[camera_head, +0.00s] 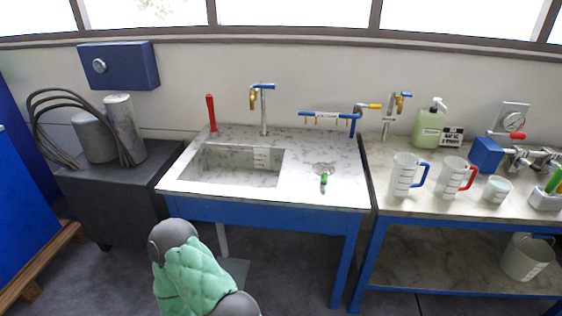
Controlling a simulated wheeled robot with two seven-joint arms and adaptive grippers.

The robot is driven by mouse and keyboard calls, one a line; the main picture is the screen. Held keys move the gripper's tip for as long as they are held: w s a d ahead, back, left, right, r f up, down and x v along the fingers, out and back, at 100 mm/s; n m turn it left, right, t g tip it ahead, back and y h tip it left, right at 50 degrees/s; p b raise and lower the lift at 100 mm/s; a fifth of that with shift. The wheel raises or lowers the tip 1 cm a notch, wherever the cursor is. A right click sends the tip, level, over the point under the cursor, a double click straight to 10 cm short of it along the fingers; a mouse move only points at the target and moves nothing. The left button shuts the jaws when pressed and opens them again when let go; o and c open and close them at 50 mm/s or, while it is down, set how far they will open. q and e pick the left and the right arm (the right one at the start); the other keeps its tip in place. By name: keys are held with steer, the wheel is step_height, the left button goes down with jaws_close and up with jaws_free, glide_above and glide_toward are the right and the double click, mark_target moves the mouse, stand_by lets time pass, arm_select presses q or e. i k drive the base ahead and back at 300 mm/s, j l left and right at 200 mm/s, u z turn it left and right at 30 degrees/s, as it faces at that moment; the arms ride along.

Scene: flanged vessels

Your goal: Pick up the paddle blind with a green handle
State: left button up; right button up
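A small grey, round, flat piece with a green handle (323,179) lies on the marble worktop to the right of the sink basin. It looks like the paddle blind, with its handle pointing toward me, but it is small in view. Another green-handled item (554,181) stands in a pale holder at the far right edge; its kind is hard to tell. An arm link of mine in a green padded cover shows at the bottom, below the sink table. Neither of my grippers is in view.
The sink basin (231,168) is sunk in the blue-framed table (340,192). A red-handled tool (211,116) and taps stand at the back. The right bench holds a blue-handled jug (403,175), a red-handled jug (450,175) and a cup (496,189).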

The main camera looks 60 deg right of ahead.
mark_target(324, 170)
steer(key=z, duration=2.55)
